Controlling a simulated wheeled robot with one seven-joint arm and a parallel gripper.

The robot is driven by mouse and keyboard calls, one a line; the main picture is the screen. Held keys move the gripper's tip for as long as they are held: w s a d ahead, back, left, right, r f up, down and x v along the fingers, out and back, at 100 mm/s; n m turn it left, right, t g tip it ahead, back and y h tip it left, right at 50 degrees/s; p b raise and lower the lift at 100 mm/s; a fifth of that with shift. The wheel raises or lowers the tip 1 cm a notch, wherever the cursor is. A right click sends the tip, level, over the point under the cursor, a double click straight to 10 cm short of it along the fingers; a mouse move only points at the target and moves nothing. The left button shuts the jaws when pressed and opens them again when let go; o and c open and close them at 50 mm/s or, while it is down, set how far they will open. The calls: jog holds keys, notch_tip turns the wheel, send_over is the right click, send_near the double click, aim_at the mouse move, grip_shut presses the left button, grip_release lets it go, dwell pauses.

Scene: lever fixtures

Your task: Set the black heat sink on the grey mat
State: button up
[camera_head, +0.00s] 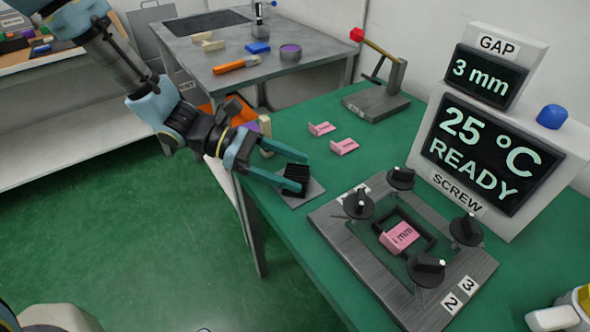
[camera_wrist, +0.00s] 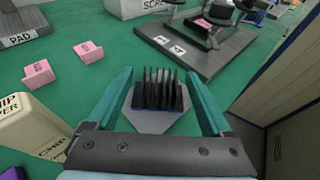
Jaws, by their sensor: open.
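The black heat sink (camera_head: 296,174) stands with its fins up on the grey mat (camera_head: 308,197) near the left edge of the green table. The wrist view shows the heat sink (camera_wrist: 160,92) on the mat (camera_wrist: 143,121), with mat showing around its near side. My gripper (camera_head: 287,180) is open, with one teal finger on each side of the heat sink. In the wrist view there are gaps between the fingers (camera_wrist: 161,103) and the heat sink.
A metal frame (camera_head: 340,240) with black knobs and a pink 1 mm piece (camera_head: 398,237) stands to the right. Two pink pieces (camera_head: 321,128) (camera_head: 344,147) lie behind the mat. A labelled beige block (camera_wrist: 30,125) is left of my gripper. A lever fixture (camera_head: 378,100) and a display (camera_head: 490,150) stand farther back.

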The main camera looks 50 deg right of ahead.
jog(key=b+v, duration=0.1)
jog(key=v, duration=1)
jog(key=w+a+m+t+y, duration=0.2)
jog(key=w+a+t, duration=0.2)
jog(key=a, duration=0.8)
jog(key=w+a+r+m+t+y, duration=0.1)
jog(key=w+a+t, duration=0.4)
jog(key=a, duration=0.7)
jog(key=w+a+r+m+t+y, duration=0.1)
jog(key=w+a+m+t+y, duration=0.2)
jog(key=a, duration=0.9)
jog(key=w+t, duration=0.2)
jog(key=w, duration=0.2)
jog(key=shift+w+a+m, duration=0.25)
jog(key=shift+a+m, duration=0.05)
jog(key=shift+r, duration=0.15)
